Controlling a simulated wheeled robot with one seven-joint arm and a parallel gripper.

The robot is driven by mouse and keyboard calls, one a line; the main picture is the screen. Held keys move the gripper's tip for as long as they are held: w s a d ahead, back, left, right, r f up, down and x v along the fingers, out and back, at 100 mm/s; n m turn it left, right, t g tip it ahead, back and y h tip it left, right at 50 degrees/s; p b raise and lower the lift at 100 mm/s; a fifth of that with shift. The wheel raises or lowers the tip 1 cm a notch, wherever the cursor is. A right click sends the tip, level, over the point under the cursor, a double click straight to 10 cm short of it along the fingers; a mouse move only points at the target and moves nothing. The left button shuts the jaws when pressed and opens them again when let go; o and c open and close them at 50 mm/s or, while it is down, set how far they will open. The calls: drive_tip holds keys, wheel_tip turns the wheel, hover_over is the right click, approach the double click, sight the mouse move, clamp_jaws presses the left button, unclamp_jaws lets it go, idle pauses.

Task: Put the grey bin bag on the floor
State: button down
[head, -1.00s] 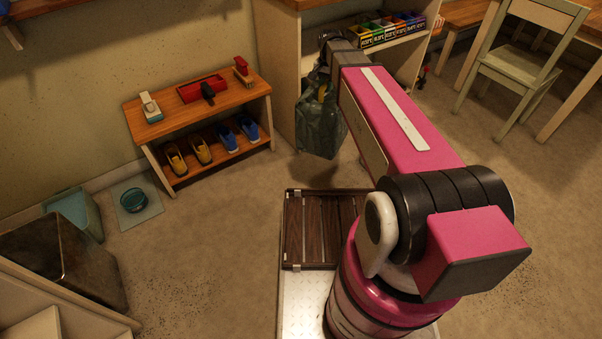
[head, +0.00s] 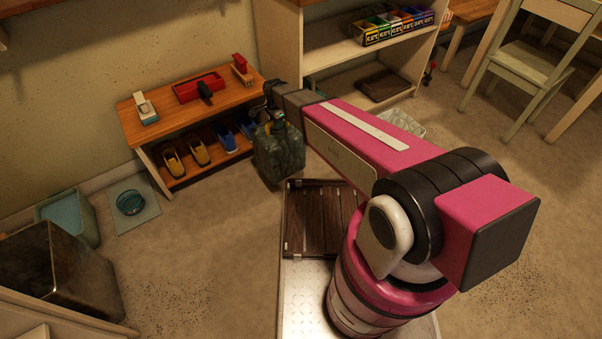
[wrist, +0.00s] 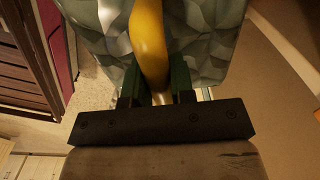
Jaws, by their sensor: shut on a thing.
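The grey bin bag (head: 280,152) hangs from my gripper (head: 270,98) in the head view, beside the right end of the low shoe bench. In the wrist view my gripper (wrist: 158,95) is shut on the bag's yellow tie (wrist: 149,45), with the crinkled grey-green bag (wrist: 205,38) filling the top of the picture. The bag appears upright. Whether its underside touches the floor (head: 215,235) cannot be made out.
The wooden bench (head: 160,125) holds shoes, brushes and a red tray. The cabinet (head: 290,45) stands behind my arm. A dark slatted rack (head: 318,220) is on my base. A bowl on a mat (head: 143,215) lies left. Floor between bench and base is clear.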

drive_tip(key=shift+f, duration=0.3)
drive_tip(key=w+d+f, duration=0.1)
drive_tip(key=d+f, duration=0.9)
drive_tip(key=d, duration=0.1)
drive_tip(key=shift+w+f, duration=0.4)
drive_tip(key=shift+f, duration=0.1)
drive_tip(key=c, duration=1)
unclamp_jaws()
